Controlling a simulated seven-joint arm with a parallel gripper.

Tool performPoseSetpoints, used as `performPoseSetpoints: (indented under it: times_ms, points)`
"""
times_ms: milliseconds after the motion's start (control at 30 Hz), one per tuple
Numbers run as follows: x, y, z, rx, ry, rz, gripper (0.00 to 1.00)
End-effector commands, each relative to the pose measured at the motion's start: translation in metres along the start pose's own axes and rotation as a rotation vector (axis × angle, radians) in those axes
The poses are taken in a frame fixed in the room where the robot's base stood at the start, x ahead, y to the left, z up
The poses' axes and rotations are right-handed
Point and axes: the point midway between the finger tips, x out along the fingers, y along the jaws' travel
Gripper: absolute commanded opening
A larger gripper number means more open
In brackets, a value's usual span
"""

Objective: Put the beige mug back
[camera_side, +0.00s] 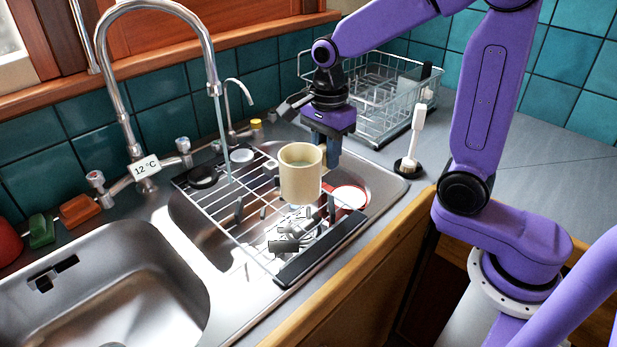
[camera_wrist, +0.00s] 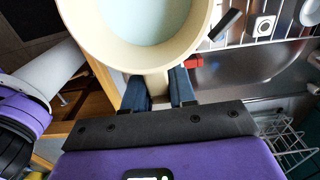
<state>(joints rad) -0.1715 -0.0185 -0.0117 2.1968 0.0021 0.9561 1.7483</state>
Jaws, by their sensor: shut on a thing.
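The beige mug (camera_side: 300,178) is upright over the roll-out rack (camera_side: 215,212) that lies across the right sink basin. The side view does not clearly show whether its base touches the rack. My gripper (camera_side: 326,143) is behind and right of the mug. In the wrist view my gripper (camera_wrist: 158,92) has its two dark fingers shut on the mug's handle (camera_wrist: 156,84). The mug (camera_wrist: 105,45) fills the top middle there, seen from above, with a pale bluish inside. The fingertips are partly hidden behind the mug in the side view.
A wire dish basket (camera_side: 385,105) and a white brush in a holder (camera_side: 412,145) stand on the counter (camera_side: 520,170). Utensils and a red-rimmed white piece (camera_side: 350,197) lie around the rack. The tap (camera_side: 213,88) arches over it, with a thin stream below. The left basin (camera_side: 110,290) looks empty.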

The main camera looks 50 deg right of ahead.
Motion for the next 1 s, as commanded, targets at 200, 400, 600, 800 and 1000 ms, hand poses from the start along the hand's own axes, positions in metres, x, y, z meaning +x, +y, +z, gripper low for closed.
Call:
performPoseSetpoints:
  times_ms: [200, 400, 600, 800, 1000]
  points:
    - [0.030, -0.023, 0.004, 0.002, 0.001, 0.004, 0.00]
    - [0.043, -0.035, 0.006, 0.002, 0.000, 0.000, 0.00]
    - [0.057, -0.041, 0.007, 0.002, 0.000, 0.004, 0.00]
    - [0.079, -0.041, 0.007, 0.002, 0.000, 0.002, 0.00]
    - [0.081, -0.041, 0.007, 0.002, 0.000, 0.000, 0.00]
